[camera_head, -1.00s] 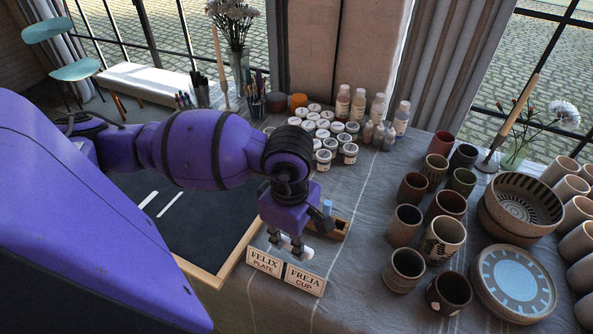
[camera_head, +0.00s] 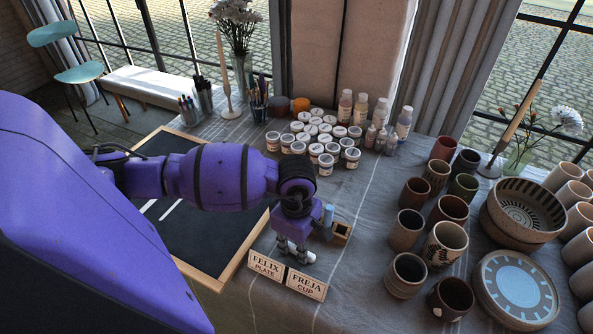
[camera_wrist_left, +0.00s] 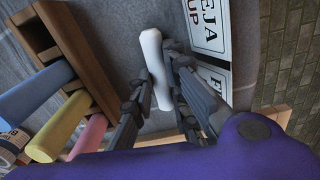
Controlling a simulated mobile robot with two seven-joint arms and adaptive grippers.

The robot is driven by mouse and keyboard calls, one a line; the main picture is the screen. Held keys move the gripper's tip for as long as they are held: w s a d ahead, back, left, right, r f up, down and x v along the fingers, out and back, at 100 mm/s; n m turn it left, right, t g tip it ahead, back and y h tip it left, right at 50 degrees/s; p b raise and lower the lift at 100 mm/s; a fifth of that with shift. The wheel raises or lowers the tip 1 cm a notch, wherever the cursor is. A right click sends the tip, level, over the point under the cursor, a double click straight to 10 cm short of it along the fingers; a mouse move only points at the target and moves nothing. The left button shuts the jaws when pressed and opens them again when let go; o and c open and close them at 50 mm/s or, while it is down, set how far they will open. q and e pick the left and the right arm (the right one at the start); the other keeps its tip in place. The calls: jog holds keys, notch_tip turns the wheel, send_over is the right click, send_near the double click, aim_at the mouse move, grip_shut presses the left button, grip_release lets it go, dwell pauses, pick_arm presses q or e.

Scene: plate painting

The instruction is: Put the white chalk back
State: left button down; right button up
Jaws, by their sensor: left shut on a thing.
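The white chalk (camera_wrist_left: 155,58) is a short stick held between the fingers of my left gripper (camera_wrist_left: 160,88) in the left wrist view, with its far end sticking out past them. In the head view my left gripper (camera_head: 294,250) points down just behind the name cards, and the chalk is hard to make out there. The wooden chalk box (camera_wrist_left: 76,52) stands beside the gripper and holds blue, yellow and pink chalks. In the head view the box (camera_head: 342,232) is partly hidden behind my gripper. My right gripper is not in view.
Two name cards, "Felix plate" (camera_head: 266,265) and "Freja cup" (camera_head: 306,284), stand in front of the gripper. A framed chalkboard (camera_head: 205,236) with white strokes lies to the left. Several cups (camera_head: 406,228) stand to the right, and paint jars (camera_head: 318,140) stand behind.

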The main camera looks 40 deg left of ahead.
pick_arm(q)
jog(key=shift+f, duration=0.2)
jog(key=c, duration=1.7)
grip_release()
jog(key=shift+r, duration=0.1)
